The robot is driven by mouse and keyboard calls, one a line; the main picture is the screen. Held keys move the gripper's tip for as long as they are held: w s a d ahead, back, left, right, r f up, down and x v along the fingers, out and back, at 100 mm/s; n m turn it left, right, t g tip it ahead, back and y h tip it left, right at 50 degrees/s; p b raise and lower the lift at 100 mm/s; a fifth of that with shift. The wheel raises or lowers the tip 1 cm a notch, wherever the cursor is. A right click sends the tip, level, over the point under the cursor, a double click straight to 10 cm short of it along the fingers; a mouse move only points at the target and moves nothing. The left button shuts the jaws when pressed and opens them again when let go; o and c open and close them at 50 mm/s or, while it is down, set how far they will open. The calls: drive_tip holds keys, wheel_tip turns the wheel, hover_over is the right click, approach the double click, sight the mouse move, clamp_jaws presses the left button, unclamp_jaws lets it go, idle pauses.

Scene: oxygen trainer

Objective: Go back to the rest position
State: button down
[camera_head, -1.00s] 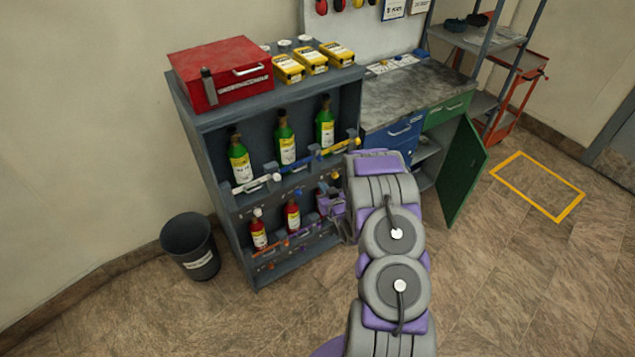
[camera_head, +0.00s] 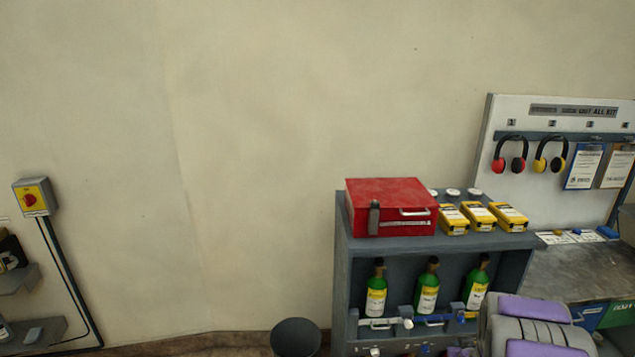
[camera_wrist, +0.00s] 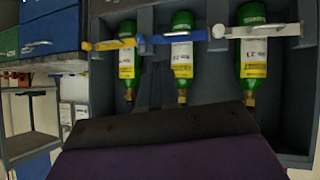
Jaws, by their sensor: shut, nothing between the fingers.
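My gripper (camera_wrist: 165,125) fills the lower part of the wrist view as a black and purple block, with its fingers shut and nothing seen held. The wrist picture is upside down, with green bottles (camera_wrist: 182,75) beyond the gripper. In the head view only part of my grey and purple arm shows at the bottom right, in front of the grey shelf unit (camera_head: 342,270). Its end there is mostly cut off by the picture edge. Green bottles (camera_head: 428,290) stand in the shelf's upper bay behind white, blue and yellow bars.
A red toolbox (camera_head: 390,205) and yellow boxes (camera_head: 480,216) sit on the shelf unit. A dark bin (camera_head: 295,338) stands left of it. A workbench (camera_head: 585,270) adjoins on the right. A yellow-red switch box (camera_head: 35,197) is on the wall at left.

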drive_tip(key=s+a+r+g+y, duration=0.1)
drive_tip(key=s+a+r+g, duration=0.3)
drive_tip(key=s+a+r, duration=0.4)
drive_tip(key=s+a+r+g, duration=0.3)
drive_tip(key=s+a+r, duration=0.3)
drive_tip(key=s, duration=0.4)
drive_tip(key=s+a+r+g, duration=0.1)
drive_tip(key=s+a+r, duration=0.1)
drive_tip(key=s, duration=0.6)
drive_tip(key=s+a+r+g+y, duration=0.1)
drive_tip(key=s+a+r+g, duration=0.1)
drive_tip(key=s+a, duration=0.3)
drive_tip(key=s+a+r+n+g+y, duration=0.1)
drive_tip(key=s+a+r+g, duration=0.1)
drive_tip(key=s, duration=0.9)
drive_tip(key=shift+s+a+r, duration=0.2)
drive_tip(key=shift+a+r, duration=0.35)
drive_tip(key=shift+a, duration=0.6)
drive_tip(key=shift+d, duration=0.15)
